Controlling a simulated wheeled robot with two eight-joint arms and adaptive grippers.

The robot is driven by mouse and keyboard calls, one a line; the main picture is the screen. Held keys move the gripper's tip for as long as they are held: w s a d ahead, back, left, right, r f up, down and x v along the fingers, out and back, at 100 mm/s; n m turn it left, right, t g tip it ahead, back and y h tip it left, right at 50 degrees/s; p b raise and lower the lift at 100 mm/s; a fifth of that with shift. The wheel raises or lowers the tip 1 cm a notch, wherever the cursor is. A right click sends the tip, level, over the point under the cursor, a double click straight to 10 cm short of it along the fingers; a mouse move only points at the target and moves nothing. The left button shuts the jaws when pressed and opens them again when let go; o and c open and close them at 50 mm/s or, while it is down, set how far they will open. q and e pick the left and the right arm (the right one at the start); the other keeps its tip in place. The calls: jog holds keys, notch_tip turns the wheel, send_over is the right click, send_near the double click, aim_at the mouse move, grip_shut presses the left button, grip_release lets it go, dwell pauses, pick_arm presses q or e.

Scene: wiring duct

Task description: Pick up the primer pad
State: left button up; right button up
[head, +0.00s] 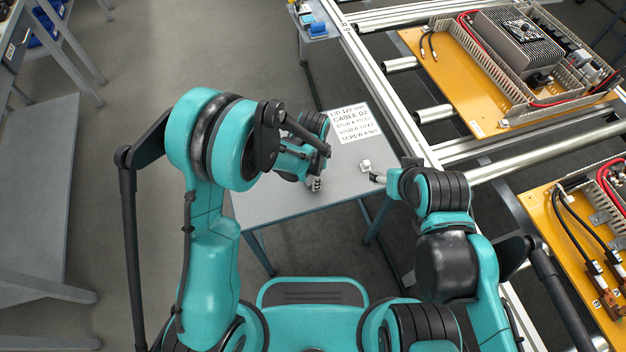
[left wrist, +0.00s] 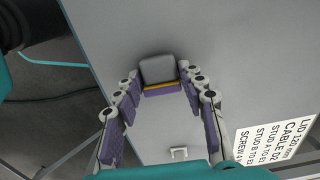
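The likely primer pad (left wrist: 158,70) is a grey block with a thin yellow band and a purple strip along its near edge. It shows in the left wrist view, between the fingertips of my left gripper (left wrist: 161,80). The fingers are spread to either side of the pad, with what look like narrow gaps; contact is hard to tell. In the head view my left gripper (head: 316,184) is low over the small grey table near its front edge, and I cannot make out the pad there. My right gripper (head: 376,177) is at the table's right side, its fingers too small to read.
The small grey table (head: 262,205) carries a printed label sheet (head: 354,122) and a small white bracket (head: 366,165), close to my right gripper. To the right is a metal rail frame (head: 390,110) with orange panels (head: 470,95). The table's left part is clear.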

pick_arm(q)
jog(key=c, duration=0.3)
jog(key=shift+r+p, duration=0.35)
jog(key=shift+r, duration=0.25)
jog(key=r, duration=0.1)
jog(key=r+p, duration=0.1)
jog(key=d+r+p, duration=0.1)
jog(key=r, duration=0.1)
jog(key=shift+s, duration=0.3)
jog(key=s+d+r+p, duration=0.3)
jog(key=s+d+r, duration=0.25)
jog(key=d, duration=0.35)
jog(key=w+a+n, duration=0.2)
jog(key=a+n, duration=0.2)
jog(key=a, duration=0.5)
jog(key=w+a+r+n, duration=0.1)
jog(key=a+n, duration=0.4)
jog(key=a, duration=0.4)
jog(key=w+a+r+n, duration=0.1)
jog(key=a+n, duration=0.4)
jog(key=a, duration=0.5)
jog(key=shift+w+r, duration=0.2)
jog(key=shift+w, duration=0.6)
